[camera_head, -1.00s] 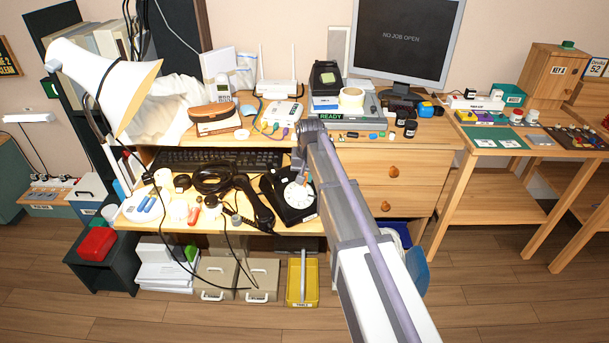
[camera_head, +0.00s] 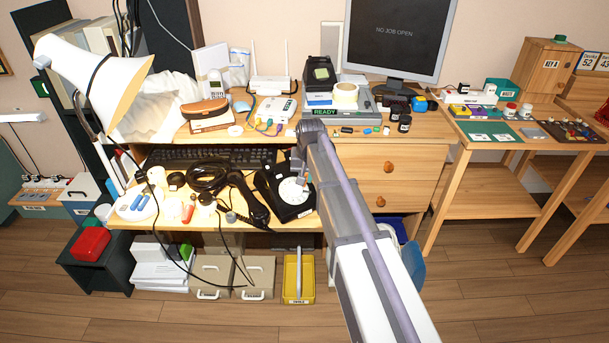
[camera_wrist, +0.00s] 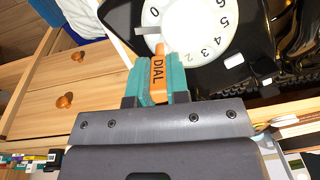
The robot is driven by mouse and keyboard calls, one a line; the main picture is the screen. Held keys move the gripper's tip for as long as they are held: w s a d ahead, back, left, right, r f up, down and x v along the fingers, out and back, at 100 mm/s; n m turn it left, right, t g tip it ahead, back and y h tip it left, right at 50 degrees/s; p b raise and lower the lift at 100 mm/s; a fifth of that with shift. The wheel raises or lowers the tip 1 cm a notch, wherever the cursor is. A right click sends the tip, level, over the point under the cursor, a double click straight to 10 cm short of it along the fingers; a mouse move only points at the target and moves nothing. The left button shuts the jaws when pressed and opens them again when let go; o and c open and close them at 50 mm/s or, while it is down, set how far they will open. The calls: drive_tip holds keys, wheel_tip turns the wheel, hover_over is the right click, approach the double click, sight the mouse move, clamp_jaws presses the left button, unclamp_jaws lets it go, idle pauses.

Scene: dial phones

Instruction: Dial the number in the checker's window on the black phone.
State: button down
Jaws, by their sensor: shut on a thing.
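The black phone (camera_head: 304,212) stands on the desk, with its white dial (camera_head: 292,190) facing up. Its handset (camera_head: 258,212) seems to lie off to the left. In the wrist view the dial (camera_wrist: 190,45) fills the top, with several digits readable on its right side. My gripper (camera_wrist: 157,70) has teal fingers shut on an orange tool marked DIAL (camera_wrist: 158,77). The tool's tip reaches the dial's lower left edge, near a small metal piece (camera_wrist: 148,31); I cannot tell whether it touches. In the head view my arm hides most of the gripper. No checker's window with a number is readable.
A grey device with a green READY strip (camera_head: 326,112) sits on the upper shelf. The monitor (camera_head: 397,35) reads NO JOB OPEN. Coiled black cable (camera_head: 205,178) and clutter crowd the desk left of the phone. Drawers (camera_head: 385,180) stand to its right.

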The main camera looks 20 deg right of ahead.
drive_tip(key=shift+s, duration=0.15)
drive_tip(key=shift+s+f, duration=0.25)
drive_tip(key=shift+s, duration=0.15)
drive_tip(key=shift+s+d+r+p, duration=0.1)
drive_tip(key=shift+s+r+p, duration=0.05)
drive_tip(key=shift+r+p, duration=0.25)
drive_tip(key=shift+s+d+r+p, duration=0.15)
drive_tip(key=shift+r+p, duration=0.1)
drive_tip(key=shift+r, duration=0.35)
wheel_tip(320, 180, up, 6)
drive_tip(key=s+p, duration=0.2)
drive_tip(key=p, duration=0.4)
drive_tip(key=shift+s+d, duration=0.35)
drive_tip(key=shift+s, duration=0.05)
idle(0.8)
